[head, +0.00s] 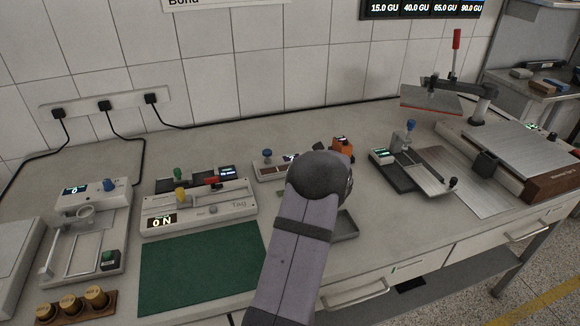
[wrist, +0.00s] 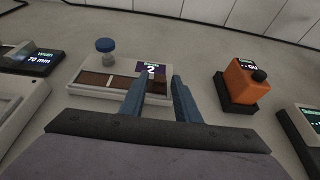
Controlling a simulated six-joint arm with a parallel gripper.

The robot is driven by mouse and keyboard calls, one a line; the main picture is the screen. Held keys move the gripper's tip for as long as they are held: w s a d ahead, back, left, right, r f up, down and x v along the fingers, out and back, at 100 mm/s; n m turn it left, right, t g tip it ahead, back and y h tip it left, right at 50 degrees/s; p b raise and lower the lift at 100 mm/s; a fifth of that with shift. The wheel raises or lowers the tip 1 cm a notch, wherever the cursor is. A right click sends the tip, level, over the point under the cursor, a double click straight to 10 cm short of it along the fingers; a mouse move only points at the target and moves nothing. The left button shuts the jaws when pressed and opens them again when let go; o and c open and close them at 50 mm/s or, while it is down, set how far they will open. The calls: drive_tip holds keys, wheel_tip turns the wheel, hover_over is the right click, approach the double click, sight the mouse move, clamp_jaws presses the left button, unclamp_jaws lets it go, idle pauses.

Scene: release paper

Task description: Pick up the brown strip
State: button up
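The brown strip (wrist: 98,79) lies in the slot of a pale device (wrist: 84,65) with a blue knob and a small screen reading 2. In the head view this device (head: 263,172) stands near the back of the bench, partly hidden behind my arm. In the head view my arm hides the fingers.
An orange device (wrist: 241,82) on a dark base stands right of my fingers. A device with a 70 mm screen (wrist: 38,59) is at left. A green mat (head: 200,270) lies at the front. A press (head: 500,145) stands far right. Bare bench lies between the devices.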

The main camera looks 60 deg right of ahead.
clamp_jaws()
